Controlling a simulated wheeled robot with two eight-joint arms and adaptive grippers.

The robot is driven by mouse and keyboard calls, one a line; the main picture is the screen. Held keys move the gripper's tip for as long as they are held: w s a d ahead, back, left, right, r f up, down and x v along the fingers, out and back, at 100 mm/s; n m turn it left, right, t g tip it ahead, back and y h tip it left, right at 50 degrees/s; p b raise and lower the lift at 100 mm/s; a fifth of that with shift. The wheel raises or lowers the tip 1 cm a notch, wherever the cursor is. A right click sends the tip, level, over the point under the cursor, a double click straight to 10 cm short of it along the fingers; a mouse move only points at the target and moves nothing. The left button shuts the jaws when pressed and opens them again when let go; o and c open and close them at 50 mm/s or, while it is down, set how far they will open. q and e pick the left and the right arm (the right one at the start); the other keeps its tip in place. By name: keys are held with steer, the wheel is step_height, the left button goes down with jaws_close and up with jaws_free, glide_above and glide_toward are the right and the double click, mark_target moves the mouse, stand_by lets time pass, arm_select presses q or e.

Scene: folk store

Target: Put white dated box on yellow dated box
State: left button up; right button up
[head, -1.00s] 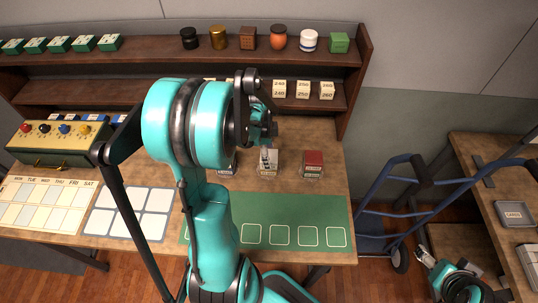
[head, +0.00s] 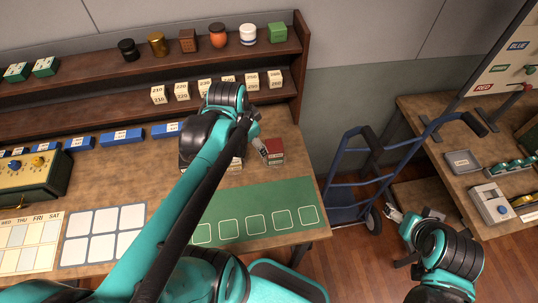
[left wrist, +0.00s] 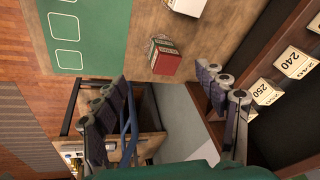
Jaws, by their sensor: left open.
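A white box (head: 236,163) with dark labels stands on the wooden table, partly hidden by my left arm; the lower part of a whitish box (left wrist: 187,5) also shows at the top edge of the left wrist view. A red-topped box (head: 274,146) with pale labels stands to its right and shows whole in the left wrist view (left wrist: 166,58). My left gripper (head: 262,147) is beside the red-topped box, open and empty, its fingers (left wrist: 160,100) apart. I cannot pick out a yellow dated box. My right gripper (head: 396,214) is low at the right, away from the table; its jaws are unclear.
A green mat (head: 260,205) with outlined squares lies in front of the boxes. A dark shelf (head: 215,72) behind holds jars and several cream numbered blocks (head: 205,88). A blue hand truck (head: 350,185) stands right of the table. A second table (head: 425,120) is farther right.

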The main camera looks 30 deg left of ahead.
arm_select(q)
steer(key=s+d+n+t, duration=0.3)
steer(key=d+n, duration=0.2)
steer(key=d, duration=0.3)
steer(key=shift+s+d+r, duration=0.25)
steer(key=shift+s+r, duration=0.1)
steer(key=shift+r, duration=0.05)
